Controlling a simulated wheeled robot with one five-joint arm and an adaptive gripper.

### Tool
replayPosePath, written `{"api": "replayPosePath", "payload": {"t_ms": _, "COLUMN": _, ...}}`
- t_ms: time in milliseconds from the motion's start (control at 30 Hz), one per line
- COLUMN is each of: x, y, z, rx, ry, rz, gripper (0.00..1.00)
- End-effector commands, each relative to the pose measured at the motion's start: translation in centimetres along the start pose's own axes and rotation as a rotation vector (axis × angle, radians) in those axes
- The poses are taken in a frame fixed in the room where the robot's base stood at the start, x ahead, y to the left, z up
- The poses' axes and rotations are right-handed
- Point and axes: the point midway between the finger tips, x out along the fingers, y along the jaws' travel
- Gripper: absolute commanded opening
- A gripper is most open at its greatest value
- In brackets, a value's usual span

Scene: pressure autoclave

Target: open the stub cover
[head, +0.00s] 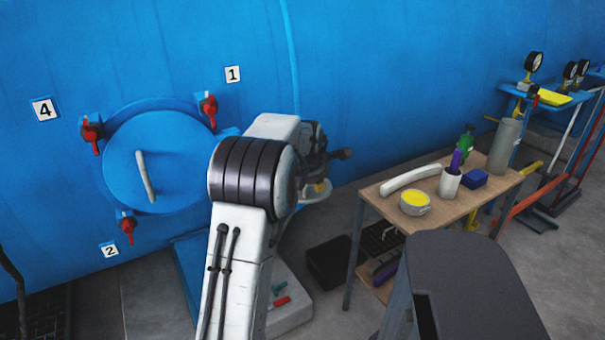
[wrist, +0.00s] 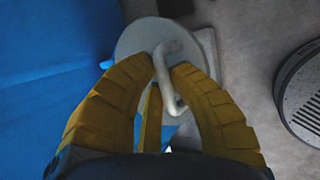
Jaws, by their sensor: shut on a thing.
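In the wrist view, a pale round disc, which looks like the stub cover (wrist: 133,41), has a bent white handle (wrist: 173,92) across it. My gripper (wrist: 164,72) has its yellow ribbed fingers on both sides of this handle and is shut on it. In the head view, my gripper (head: 320,186) is partly hidden behind my arm, beside the pale rim of the cover (head: 318,197). How far the cover stands open cannot be told.
A blue round door (head: 185,155) with a pale handle and red-handled clamps (head: 91,133) is on the blue vessel at left. A wooden table (head: 382,205) with tools stands to the right. A dark box (head: 328,262) lies on the floor between.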

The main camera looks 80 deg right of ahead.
Motion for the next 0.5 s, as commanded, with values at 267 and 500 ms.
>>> {"api": "replayPosePath", "payload": {"t_ms": 267, "x": -0.6, "y": 0.55, "z": 0.25, "rx": -0.003, "ry": 0.002, "rz": -0.001, "gripper": 0.0}}
{"api": "replayPosePath", "payload": {"t_ms": 500, "x": -0.77, "y": 0.69, "z": 0.34, "rx": -0.002, "ry": 0.002, "rz": 0.0, "gripper": 0.0}}
